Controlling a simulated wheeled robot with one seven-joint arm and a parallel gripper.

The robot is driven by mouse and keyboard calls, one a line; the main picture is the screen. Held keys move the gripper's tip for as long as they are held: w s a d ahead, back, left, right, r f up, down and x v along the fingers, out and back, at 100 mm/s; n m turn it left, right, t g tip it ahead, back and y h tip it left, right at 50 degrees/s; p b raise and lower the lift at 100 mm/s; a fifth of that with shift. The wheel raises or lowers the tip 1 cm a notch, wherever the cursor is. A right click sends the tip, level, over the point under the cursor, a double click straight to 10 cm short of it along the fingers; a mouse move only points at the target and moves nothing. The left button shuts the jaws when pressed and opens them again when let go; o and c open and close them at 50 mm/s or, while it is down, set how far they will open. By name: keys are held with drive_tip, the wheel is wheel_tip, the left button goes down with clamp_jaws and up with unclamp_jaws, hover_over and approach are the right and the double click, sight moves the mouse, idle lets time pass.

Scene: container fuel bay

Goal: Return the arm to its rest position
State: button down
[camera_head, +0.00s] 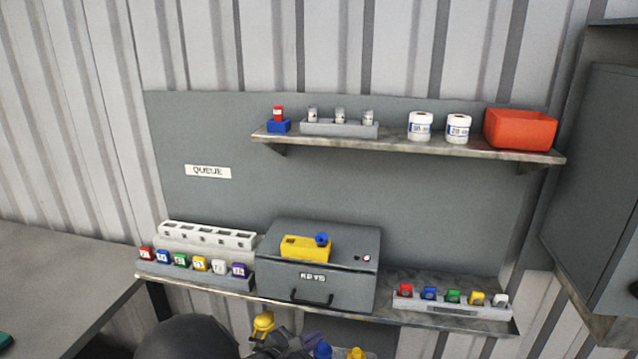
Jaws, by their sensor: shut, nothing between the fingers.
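My arm shows as a dark rounded link (187,340) at the bottom edge, left of centre. My gripper (290,341) is at its right, low in the picture in front of the lower shelf, partly cut off by the bottom edge. It is shut and holds nothing. A yellow knob-like thing (263,323) shows just behind it. A blue (322,350) and another yellow thing (356,353) show to its right, mostly cut off.
The upper shelf (400,142) holds white jars and a red bin (520,129). A counter (50,285) is left, a dark cabinet (600,180) right.

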drive_tip(key=s+d+m+g+y, duration=0.2)
drive_tip(key=s+d+m+g, duration=0.7)
drive_tip(key=d+m, duration=0.3)
drive_tip(key=s+d+r+m+y, duration=0.5)
drive_tip(key=s+r+m+y, duration=0.1)
drive_tip(key=m, duration=0.7)
drive_tip(key=shift+s+t+y, duration=0.3)
drive_tip(key=shift+s+y, duration=0.15)
drive_tip(key=shift+y, duration=0.15)
drive_tip(key=shift+w+d, duration=0.1)
drive_tip(key=shift+s+d+r, duration=0.1)
drive_tip(key=shift+s, duration=0.1)
